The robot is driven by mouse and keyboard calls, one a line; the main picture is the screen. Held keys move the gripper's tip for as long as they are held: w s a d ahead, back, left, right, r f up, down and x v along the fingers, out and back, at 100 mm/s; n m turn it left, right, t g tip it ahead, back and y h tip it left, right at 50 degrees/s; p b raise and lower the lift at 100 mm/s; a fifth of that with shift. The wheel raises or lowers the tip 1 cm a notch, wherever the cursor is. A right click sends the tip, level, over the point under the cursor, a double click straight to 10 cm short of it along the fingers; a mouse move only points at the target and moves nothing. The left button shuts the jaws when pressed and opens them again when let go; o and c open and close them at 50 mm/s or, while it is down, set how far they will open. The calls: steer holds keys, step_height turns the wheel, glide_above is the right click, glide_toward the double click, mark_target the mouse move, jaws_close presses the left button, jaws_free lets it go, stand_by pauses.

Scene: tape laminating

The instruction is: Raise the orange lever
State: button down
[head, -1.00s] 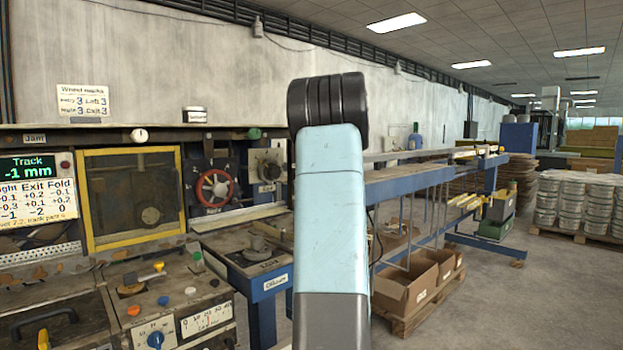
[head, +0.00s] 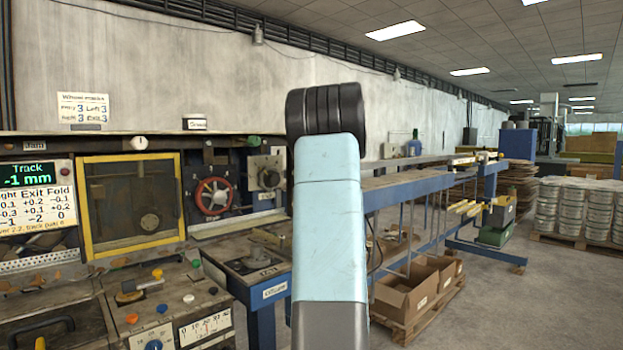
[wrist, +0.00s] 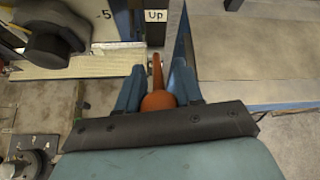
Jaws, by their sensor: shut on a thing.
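The orange lever (wrist: 157,101) shows in the wrist view, its rounded end between the two fingers of my gripper (wrist: 158,88). My gripper is shut on the lever. The lever's thinner shaft runs away from the fingers towards a label reading "Up" (wrist: 156,15). In the head view my light blue arm link stands in front, and neither the lever nor the gripper can be made out there.
A machine with a red handwheel (head: 213,196) and a yellow-framed window (head: 131,206) stands at the left. A blue-framed bench (head: 410,187) runs off to the right, with cardboard boxes (head: 407,293) below it. Open floor lies at the right.

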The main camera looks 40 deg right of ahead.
steer(key=shift+w+a, duration=0.1)
steer(key=c, duration=1)
jaws_free()
steer(key=shift+c, duration=0.2)
steer(key=shift+o, duration=1.3)
steer(key=v, duration=1.3)
steer(key=shift+s+r, duration=0.15)
steer(key=shift+s, duration=0.25)
